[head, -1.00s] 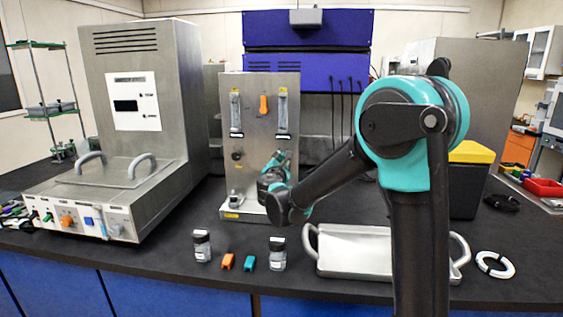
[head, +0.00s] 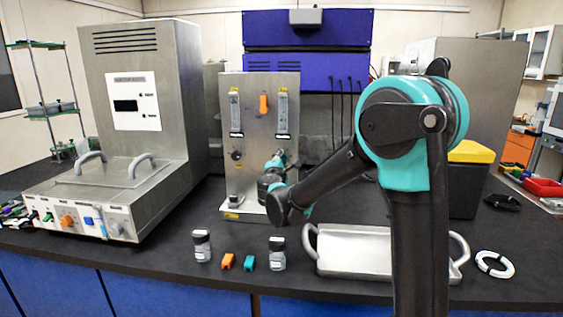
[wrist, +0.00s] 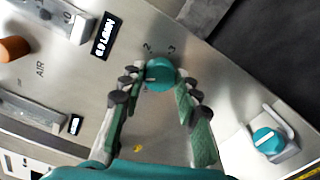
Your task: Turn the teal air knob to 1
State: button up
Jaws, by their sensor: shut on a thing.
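The teal air knob (wrist: 161,75) sits on the steel panel, seen in the wrist view with the marks 2 and 3 printed just above it. A short pale pointer line lies on its face, towards the left. My gripper (wrist: 160,88) has its two fingers on either side of the knob and is shut on it. In the head view my gripper (head: 274,168) is at the right side of the upright steel panel (head: 250,180), and the arm hides the knob there. The mark 1 cannot be made out.
A second teal knob (wrist: 267,140) sits in a bracket at the right in the wrist view. An orange knob (wrist: 14,48) is near the AIR label. A metal tray (head: 355,270), two small bottles and orange and teal clips stand on the bench in front.

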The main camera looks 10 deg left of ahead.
jog(key=o, duration=1.2)
jog(key=shift+c, duration=0.2)
jog(key=shift+s, duration=0.15)
jog(key=s, duration=1.1)
jog(key=shift+s+a, duration=0.2)
jog(key=shift+s, duration=0.2)
